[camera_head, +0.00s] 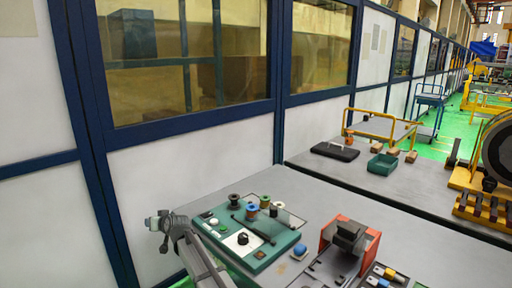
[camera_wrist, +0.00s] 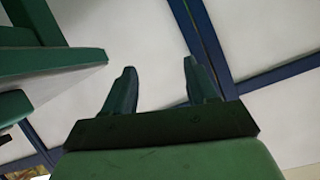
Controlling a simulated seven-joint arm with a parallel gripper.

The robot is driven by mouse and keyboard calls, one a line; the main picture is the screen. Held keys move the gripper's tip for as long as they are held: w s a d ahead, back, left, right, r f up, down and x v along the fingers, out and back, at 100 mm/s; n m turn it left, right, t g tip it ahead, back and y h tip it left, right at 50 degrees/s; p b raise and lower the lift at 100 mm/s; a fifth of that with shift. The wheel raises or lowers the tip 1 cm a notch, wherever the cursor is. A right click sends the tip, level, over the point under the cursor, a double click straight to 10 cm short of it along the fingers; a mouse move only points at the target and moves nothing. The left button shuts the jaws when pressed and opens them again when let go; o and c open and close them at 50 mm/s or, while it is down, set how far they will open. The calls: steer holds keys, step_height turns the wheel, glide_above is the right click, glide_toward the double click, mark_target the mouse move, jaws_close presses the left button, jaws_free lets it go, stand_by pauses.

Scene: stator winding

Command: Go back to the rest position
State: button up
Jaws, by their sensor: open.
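My gripper (camera_wrist: 160,72) is open in the wrist view, its two dark green fingers apart with nothing between them. It points at the white wall panels and blue frame bars, clear of the workbench objects. In the head view, a green winding board (camera_head: 262,262) lies on the grey workbench (camera_head: 350,207). Several wire spools stand at its back, among them a blue one (camera_head: 252,211) and a dark one (camera_head: 234,200). A black knob (camera_head: 243,238) sits on its front part.
A grey jointed arm (camera_head: 195,258) rises at the board's left; I cannot tell whether it is mine. An orange-red fixture (camera_head: 329,233) stands right of the board. A green tray (camera_head: 382,164) sits on the farther bench. The blue-framed wall (camera_head: 200,160) runs close behind the workbench.

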steer(key=s+f, duration=0.3)
steer(key=f, duration=0.4)
steer(key=s+d+f+m+g+h, duration=0.1)
steer(key=s+d+f+g+h, duration=0.1)
steer(key=s+d+f, duration=0.6)
steer(key=s+d+f+m+g+h, duration=0.1)
steer(key=s+d+f+g+h, duration=0.3)
steer(key=d+f, duration=0.8)
steer(key=s+d+f+m+g, duration=0.1)
steer(key=s+d+f+m, duration=0.1)
steer(key=s+d+f, duration=0.65)
steer(key=s+d+f+g+h, duration=0.1)
steer(key=s+d+f+g, duration=0.1)
steer(key=s+d+f, duration=0.55)
steer(key=s+d+f+g+h, duration=0.1)
steer(key=s+d+f+g, duration=0.25)
steer(key=s+d, duration=0.6)
steer(key=s+d+f+g, duration=0.1)
steer(key=s+d, duration=0.3)
steer(key=s, duration=0.4)
steer(key=s+d+f+m+g+h, duration=0.1)
steer(key=s+d+g, duration=0.1)
steer(key=s+d, duration=0.3)
steer(key=s, duration=0.4)
steer(key=shift+d+f, duration=0.2)
steer(key=shift+d, duration=0.1)
